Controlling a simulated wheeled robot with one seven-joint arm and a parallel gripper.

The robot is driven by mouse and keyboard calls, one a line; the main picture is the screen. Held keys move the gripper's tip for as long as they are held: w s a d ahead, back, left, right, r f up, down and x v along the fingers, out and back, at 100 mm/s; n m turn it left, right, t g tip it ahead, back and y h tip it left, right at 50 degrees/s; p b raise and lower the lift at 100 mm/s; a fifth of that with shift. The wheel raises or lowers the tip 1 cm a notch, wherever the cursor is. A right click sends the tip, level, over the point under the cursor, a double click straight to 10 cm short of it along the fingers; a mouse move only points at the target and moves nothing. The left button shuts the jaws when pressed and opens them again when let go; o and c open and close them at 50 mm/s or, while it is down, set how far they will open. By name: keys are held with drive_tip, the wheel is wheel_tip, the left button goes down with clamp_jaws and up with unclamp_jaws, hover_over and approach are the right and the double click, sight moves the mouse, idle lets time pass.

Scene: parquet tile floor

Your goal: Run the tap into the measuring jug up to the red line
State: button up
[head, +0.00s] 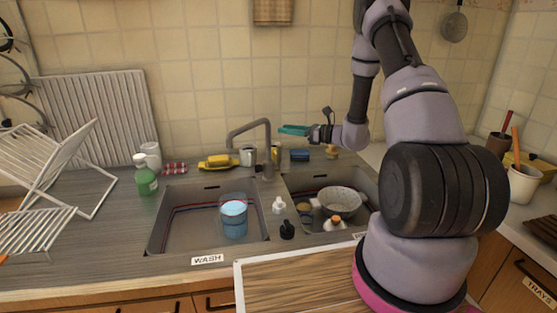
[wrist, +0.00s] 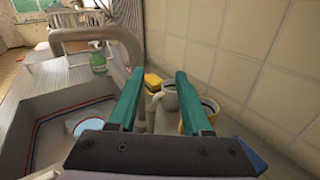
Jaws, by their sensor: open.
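The measuring jug (head: 234,226) stands in the left basin, a clear vessel with blue liquid in it. I cannot make out its red line. The grey tap (head: 251,128) arches over this basin, its spout above the jug; I see no clear stream. My gripper (head: 290,130), with teal fingers, is open and empty behind the sink, just right of the tap's arch. In the wrist view the open fingers (wrist: 159,74) point toward the counter behind the sink, with the tap (wrist: 92,36) to their left. The pale blue top of the jug (wrist: 90,127) shows lower left.
A green soap bottle (head: 145,176) is at left. Small white (head: 278,205) and black (head: 287,229) bottles stand by the divider. A colander (head: 340,201) sits in the right basin.

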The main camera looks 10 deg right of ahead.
drive_tip(key=v, duration=0.7)
idle(0.4)
drive_tip(key=s+a+r+n+g+h, duration=0.2)
drive_tip(key=s+a+r+n+g, duration=0.2)
drive_tip(key=s+a+r+n, duration=0.25)
drive_tip(key=s+a+r+n+g+h, duration=0.1)
drive_tip(key=s+a+r+n+g, duration=0.2)
drive_tip(key=s+r+n+g, duration=0.4)
drive_tip(key=s+d+r+n+t+h, duration=0.3)
drive_tip(key=s+r, duration=0.3)
drive_tip(key=s, duration=0.2)
drive_tip(key=s+d+r+n+t+h, duration=0.3)
drive_tip(key=s+r+n+t+h, duration=0.2)
drive_tip(key=s, duration=0.4)
drive_tip(key=shift+s+r+h, duration=0.15)
drive_tip(key=shift+r+h, duration=0.65)
drive_tip(key=shift+r, duration=0.15)
